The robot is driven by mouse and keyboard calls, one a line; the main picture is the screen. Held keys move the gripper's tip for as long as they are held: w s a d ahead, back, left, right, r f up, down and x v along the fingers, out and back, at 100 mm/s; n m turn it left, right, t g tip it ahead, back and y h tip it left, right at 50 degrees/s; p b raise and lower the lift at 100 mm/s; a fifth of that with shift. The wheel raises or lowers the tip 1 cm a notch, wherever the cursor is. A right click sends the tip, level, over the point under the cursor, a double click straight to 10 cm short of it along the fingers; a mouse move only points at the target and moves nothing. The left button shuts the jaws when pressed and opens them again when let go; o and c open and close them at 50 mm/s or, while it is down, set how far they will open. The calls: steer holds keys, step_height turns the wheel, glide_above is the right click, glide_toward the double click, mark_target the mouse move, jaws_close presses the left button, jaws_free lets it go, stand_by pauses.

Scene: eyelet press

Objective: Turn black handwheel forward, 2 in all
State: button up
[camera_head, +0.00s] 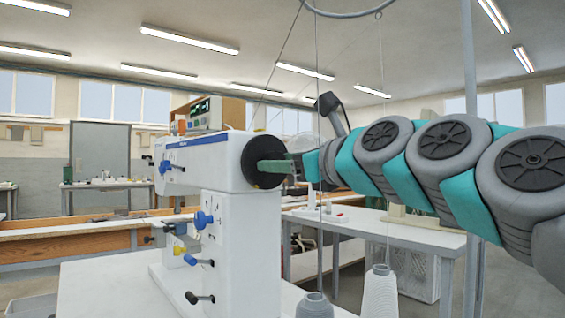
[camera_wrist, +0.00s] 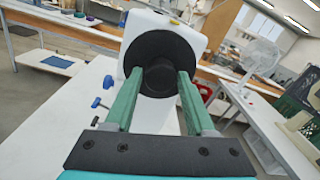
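The black handwheel (camera_head: 263,150) is a round disc on the end of the white press head (camera_head: 217,163). In the wrist view the handwheel (camera_wrist: 178,49) faces me, with a dark hub (camera_wrist: 160,80) at its middle. My gripper (camera_wrist: 160,88) has its two green fingers well apart, one on each side of the hub, with the tips close to the wheel face. Whether the fingers touch the hub is unclear. In the head view my gripper (camera_head: 272,166) reaches the wheel from the right, and a green finger covers part of the disc.
Blue-knobbed levers (camera_head: 204,219) and a black-knobbed lever (camera_head: 199,298) stick out from the press column. Thread cones (camera_head: 380,292) stand at the front, near a thin upright pole (camera_head: 470,150). A white side table (camera_head: 400,232) stands behind my arm.

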jaws_close()
steer(key=shift+n, duration=0.4)
steer(key=n+b, duration=0.6)
steer(key=n, duration=1)
steer(key=n+y+b, duration=0.1)
steer(key=n+b, duration=0.6)
steer(key=n, duration=1)
steer(key=shift+n+g, duration=0.3)
